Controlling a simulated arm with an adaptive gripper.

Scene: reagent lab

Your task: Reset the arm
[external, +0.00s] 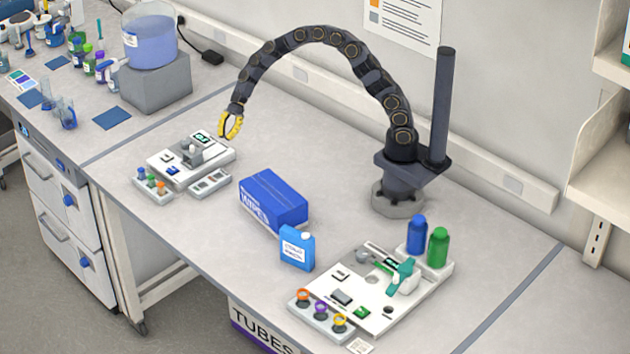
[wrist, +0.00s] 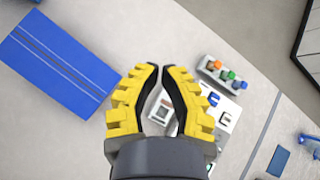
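My gripper (external: 229,136) has yellow fingers with dark inner pads and hangs at the end of my arched dark arm, above the bench at the left. It is close to the far edge of a white instrument tray (external: 219,155) and appears above it. In the wrist view the two fingers of my gripper (wrist: 160,68) bow outward, with a narrow gap between their tips. Nothing is held between them. The tray (wrist: 226,119) shows partly behind the right finger, which hides some of it.
A blue wipes box (external: 272,199) and a blue bottle (external: 297,249) stand mid-bench. A second white tray (external: 385,318) is at the front right, near blue (external: 417,235) and green (external: 438,247) bottles. A grey block (external: 155,82) bears a large blue container (external: 150,38). Bare bench lies behind the wipes box.

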